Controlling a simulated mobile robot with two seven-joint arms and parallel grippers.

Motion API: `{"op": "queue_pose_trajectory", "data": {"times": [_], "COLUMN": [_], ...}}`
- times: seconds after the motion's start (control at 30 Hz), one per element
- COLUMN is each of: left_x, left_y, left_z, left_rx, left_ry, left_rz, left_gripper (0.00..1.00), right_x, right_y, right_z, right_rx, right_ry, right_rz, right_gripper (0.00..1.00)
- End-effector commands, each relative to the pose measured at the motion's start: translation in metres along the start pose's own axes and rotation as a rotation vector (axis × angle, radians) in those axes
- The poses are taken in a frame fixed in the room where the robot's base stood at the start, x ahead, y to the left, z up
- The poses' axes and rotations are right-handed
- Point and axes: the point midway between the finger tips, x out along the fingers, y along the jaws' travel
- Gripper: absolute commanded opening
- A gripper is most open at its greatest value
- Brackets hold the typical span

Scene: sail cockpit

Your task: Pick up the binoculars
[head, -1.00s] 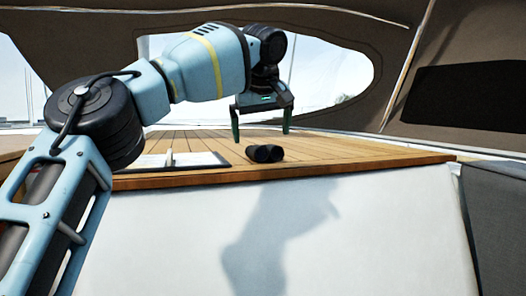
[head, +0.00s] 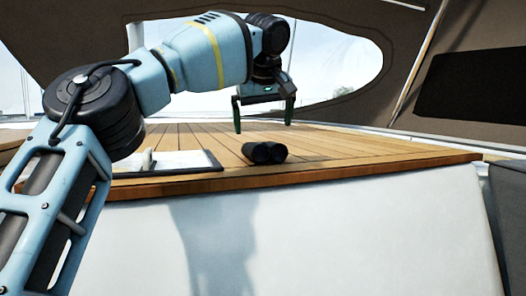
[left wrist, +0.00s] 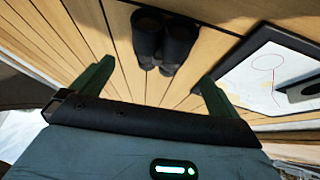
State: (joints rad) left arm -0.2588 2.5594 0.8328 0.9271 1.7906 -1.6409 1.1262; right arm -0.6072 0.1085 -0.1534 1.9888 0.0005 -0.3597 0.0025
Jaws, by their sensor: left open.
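The black binoculars (head: 264,152) lie on the wooden deck near its front edge in the head view. My right gripper is not in view.
A dark-framed chart board (head: 185,162) lies left of the binoculars, with a pale paper and a small object on it. The wooden deck (head: 370,150) is bare to the right. A white vertical panel (head: 350,225) drops below the deck's front edge.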

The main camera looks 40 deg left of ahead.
Motion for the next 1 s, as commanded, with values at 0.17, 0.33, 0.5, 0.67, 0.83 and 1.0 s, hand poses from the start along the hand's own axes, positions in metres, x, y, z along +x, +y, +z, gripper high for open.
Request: {"op": "queue_pose_trajectory", "data": {"times": [0.17,0.33,0.5,0.67,0.83,1.0], "left_x": [0.019,0.025,0.036,0.058,0.074,0.076], "left_y": [0.0,0.0,-0.001,-0.001,-0.001,0.0], "left_z": [0.0,0.0,-0.001,-0.002,-0.002,-0.001], "left_rx": [0.0,-0.001,-0.002,-0.002,-0.002,-0.001], "left_ry": [-0.002,-0.001,-0.002,0.0,-0.001,-0.001], "left_rz": [-0.004,0.0,-0.001,0.0,0.0,0.0], "left_gripper": [1.0,1.0,1.0,1.0,1.0,1.0], "right_x": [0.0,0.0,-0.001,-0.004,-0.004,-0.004], "right_y": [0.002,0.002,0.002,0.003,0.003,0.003], "right_z": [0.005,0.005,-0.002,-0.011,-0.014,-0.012], "right_rx": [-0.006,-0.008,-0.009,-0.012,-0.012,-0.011], "right_ry": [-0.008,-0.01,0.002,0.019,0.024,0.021], "right_rz": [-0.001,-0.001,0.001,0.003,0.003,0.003], "right_gripper": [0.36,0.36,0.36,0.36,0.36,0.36]}}
